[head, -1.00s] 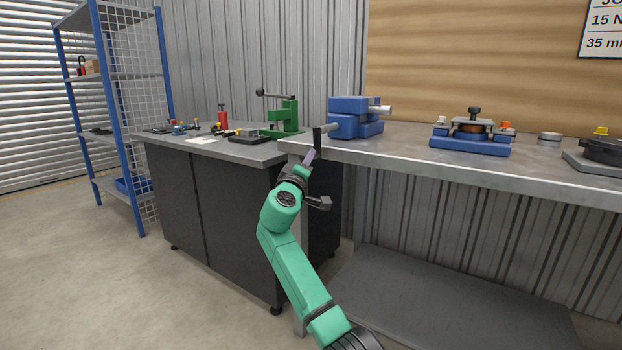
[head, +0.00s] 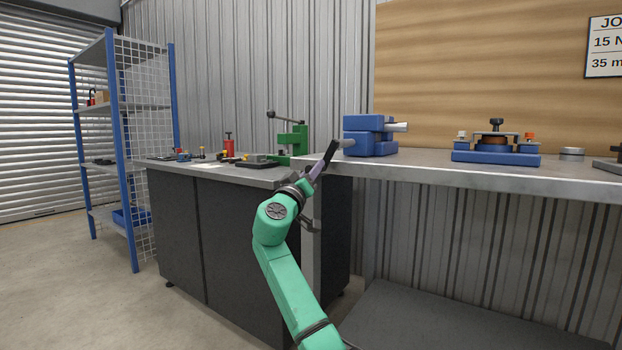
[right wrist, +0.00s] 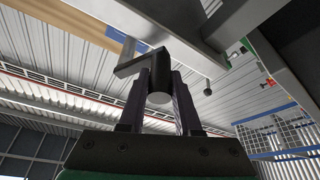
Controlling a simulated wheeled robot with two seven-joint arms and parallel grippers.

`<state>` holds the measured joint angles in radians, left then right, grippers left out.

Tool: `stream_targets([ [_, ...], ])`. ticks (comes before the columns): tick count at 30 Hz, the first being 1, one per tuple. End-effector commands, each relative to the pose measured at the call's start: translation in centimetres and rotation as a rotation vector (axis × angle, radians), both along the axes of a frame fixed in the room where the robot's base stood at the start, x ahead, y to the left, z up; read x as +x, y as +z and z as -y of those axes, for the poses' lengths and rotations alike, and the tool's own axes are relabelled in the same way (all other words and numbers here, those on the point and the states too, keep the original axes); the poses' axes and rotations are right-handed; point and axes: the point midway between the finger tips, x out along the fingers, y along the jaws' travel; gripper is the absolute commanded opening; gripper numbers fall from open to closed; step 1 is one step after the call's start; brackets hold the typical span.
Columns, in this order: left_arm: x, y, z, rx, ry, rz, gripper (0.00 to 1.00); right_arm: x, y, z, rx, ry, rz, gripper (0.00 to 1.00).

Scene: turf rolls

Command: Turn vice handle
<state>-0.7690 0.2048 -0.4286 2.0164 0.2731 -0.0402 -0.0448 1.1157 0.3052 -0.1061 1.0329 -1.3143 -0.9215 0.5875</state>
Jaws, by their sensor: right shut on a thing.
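The blue vice (head: 368,138) stands on the metal bench at its left end. A grey spindle (head: 347,143) sticks out of its left side, with a dark crank handle (head: 330,153) at the end, tilted with its top to the right. My right gripper (head: 317,171) is at the handle's lower end. In the right wrist view the handle's arm (right wrist: 140,63) runs to a round grip (right wrist: 160,98), which sits between the two fingers of my right gripper (right wrist: 160,90). The fingers are shut on it. My left gripper is not in view.
The metal bench (head: 420,168) has its edge close beside my right arm. A blue fixture (head: 495,158) stands farther right on it. A dark cabinet (head: 235,230) with a green press (head: 298,143) on top stands left. A blue shelf rack (head: 125,150) is behind.

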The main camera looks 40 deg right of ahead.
Motion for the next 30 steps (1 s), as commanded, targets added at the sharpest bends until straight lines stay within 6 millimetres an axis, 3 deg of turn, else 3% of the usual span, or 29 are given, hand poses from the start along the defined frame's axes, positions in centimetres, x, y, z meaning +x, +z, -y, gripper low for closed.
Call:
stream_targets([
  [16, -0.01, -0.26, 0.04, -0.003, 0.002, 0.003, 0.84, -0.09, 0.18, 0.01, 0.005, 0.002, 0.028, 0.0],
  [17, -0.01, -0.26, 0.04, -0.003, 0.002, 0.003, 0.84, -0.09, 0.18, 0.01, 0.005, 0.002, 0.027, 0.4],
  [18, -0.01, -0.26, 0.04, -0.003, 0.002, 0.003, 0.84, -0.09, 0.17, 0.01, 0.005, 0.002, 0.027, 0.55],
  [19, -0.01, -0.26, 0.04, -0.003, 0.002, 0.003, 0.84, -0.09, 0.17, 0.0, 0.005, 0.002, 0.027, 0.62],
  [30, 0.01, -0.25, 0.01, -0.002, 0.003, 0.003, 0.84, -0.19, -0.04, -0.37, 0.006, 0.002, 0.026, 0.62],
])
